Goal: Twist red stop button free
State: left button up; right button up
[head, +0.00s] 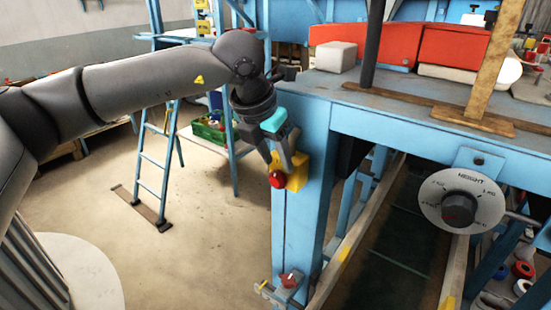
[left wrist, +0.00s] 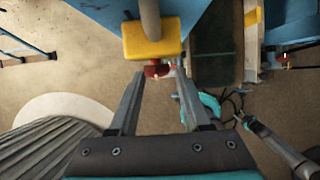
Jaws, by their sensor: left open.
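The red stop button (head: 277,179) is a round knob on the front of a yellow box (head: 300,165) on a blue post (head: 309,125). My left gripper (head: 284,165) reaches down to it from the upper left, with its fingers open close around the button. In the left wrist view the red button (left wrist: 157,71) shows under the yellow box (left wrist: 151,38), between the two spread fingertips (left wrist: 156,80). A gap shows at the right finger; contact at the left one cannot be told. My right gripper does not show clearly in either view.
A dial plate (head: 461,200) hangs under the blue bench at the right. A red switch (head: 290,280) sits low on the post. A blue ladder (head: 152,165) and a green crate (head: 212,133) stand behind. A dark arm-like part (left wrist: 275,142) shows at the wrist view's lower right.

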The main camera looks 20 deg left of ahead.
pick_arm(q)
jog(key=s+d+r+p, duration=0.1)
jog(key=s+r+p, duration=0.1)
jog(key=r, duration=0.4)
jog(key=s+d+r+p, duration=0.2)
jog(key=s+r, duration=0.3)
jog(key=r, duration=0.2)
jog(key=shift+s+r, duration=0.15)
jog(key=shift+r, duration=0.15)
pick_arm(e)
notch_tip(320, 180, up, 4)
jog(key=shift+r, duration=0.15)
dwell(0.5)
pick_arm(q)
jog(key=shift+d, duration=0.1)
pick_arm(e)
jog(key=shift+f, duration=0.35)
pick_arm(q)
jog(key=shift+r, duration=0.1)
jog(key=b+v, duration=0.2)
jog(key=v, duration=1.3)
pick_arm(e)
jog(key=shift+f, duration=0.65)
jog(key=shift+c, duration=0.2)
